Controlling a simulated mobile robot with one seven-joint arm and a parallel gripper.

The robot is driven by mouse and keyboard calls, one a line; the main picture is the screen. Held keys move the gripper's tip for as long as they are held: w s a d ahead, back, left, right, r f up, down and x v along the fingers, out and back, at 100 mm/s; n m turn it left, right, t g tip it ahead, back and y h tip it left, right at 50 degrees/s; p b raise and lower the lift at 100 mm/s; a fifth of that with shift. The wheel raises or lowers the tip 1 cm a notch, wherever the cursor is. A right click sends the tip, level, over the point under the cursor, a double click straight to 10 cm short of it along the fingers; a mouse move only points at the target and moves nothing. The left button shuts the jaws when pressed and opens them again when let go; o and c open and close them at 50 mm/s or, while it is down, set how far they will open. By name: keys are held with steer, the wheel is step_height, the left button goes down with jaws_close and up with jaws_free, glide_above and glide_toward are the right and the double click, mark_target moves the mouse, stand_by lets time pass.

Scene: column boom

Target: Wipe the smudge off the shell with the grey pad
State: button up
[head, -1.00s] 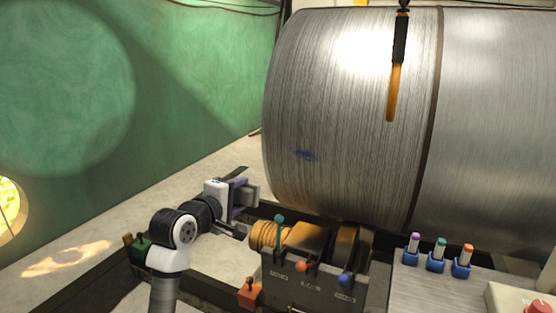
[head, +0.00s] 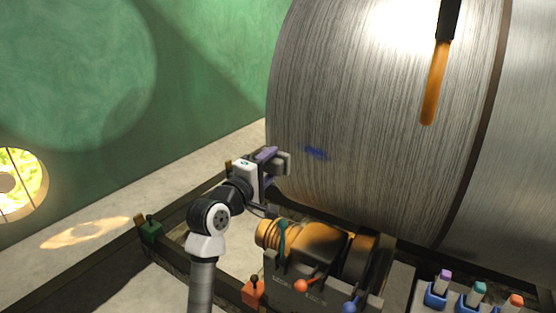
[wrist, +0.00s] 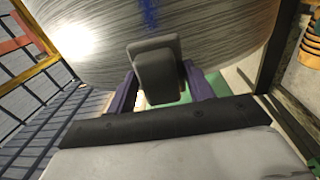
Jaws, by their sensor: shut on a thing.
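The shell (head: 385,120) is a large brushed-metal cylinder filling the right of the head view. A blue smudge (head: 316,153) marks its lower left side; it also shows at the top of the wrist view (wrist: 150,14). My gripper (head: 275,163) is just left of the smudge, near the shell. Its purple fingers are shut on the grey pad (wrist: 157,70), seen in the wrist view in front of the shell. The pad also shows at the gripper's tip in the head view (head: 284,163). I cannot tell whether the pad touches the shell.
An orange roller (head: 312,240) and a control box with levers (head: 302,286) stand below the shell. An orange-handled tool (head: 436,82) hangs before the shell. Several coloured pegs in blue holders (head: 437,293) stand at lower right. A green wall (head: 200,60) is behind.

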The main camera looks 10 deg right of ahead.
mark_target(333, 156)
steer(key=shift+p+x, duration=0.5)
steer(key=shift+x, duration=0.55)
steer(key=shift+p+x, duration=0.65)
steer(key=shift+x, duration=1.4)
steer(key=shift+x, duration=1)
steer(key=shift+s, duration=0.15)
steer(key=shift+s+d, duration=1.25)
steer(key=shift+s, duration=0.05)
steer(key=shift+s+d+p, duration=0.9)
steer(key=shift+s+d, duration=1.75)
steer(key=shift+d, duration=0.2)
